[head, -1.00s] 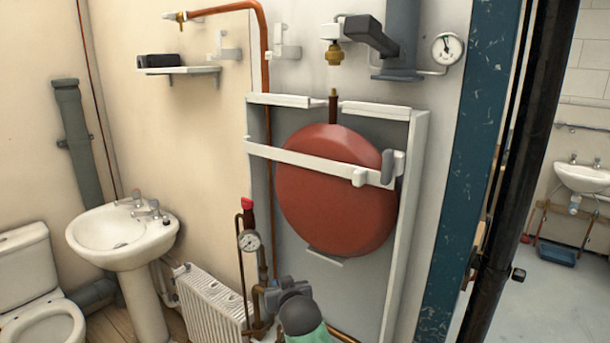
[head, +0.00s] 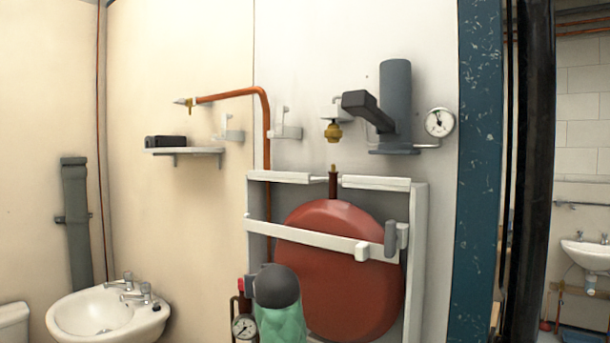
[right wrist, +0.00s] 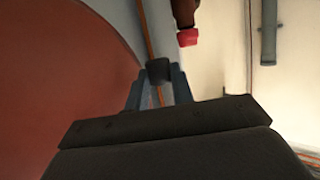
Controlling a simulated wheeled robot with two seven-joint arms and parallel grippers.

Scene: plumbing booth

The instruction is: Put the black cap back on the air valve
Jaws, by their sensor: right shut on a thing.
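My right gripper (right wrist: 158,90) shows in the right wrist view, its two blue-grey fingers shut on the small black cap (right wrist: 160,71). The red round vessel (right wrist: 60,80) fills the left of that view, beside the fingers. In the head view the cap and fingertips are hidden; my green and grey right arm stands before the lower left of the vessel (head: 345,290). A short dark stub with a brass tip (head: 333,183) rises at the vessel's top. A brass fitting (head: 333,132) hangs above it, apart. I cannot tell which is the air valve. My left gripper is out of view.
A white frame with a crossbar (head: 310,238) surrounds the vessel. A grey cylinder with a black arm (head: 397,105) and a gauge (head: 438,122) are on the wall above. A shelf (head: 185,152) holds a black box. A red-topped fitting (right wrist: 188,37) is beyond my fingers.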

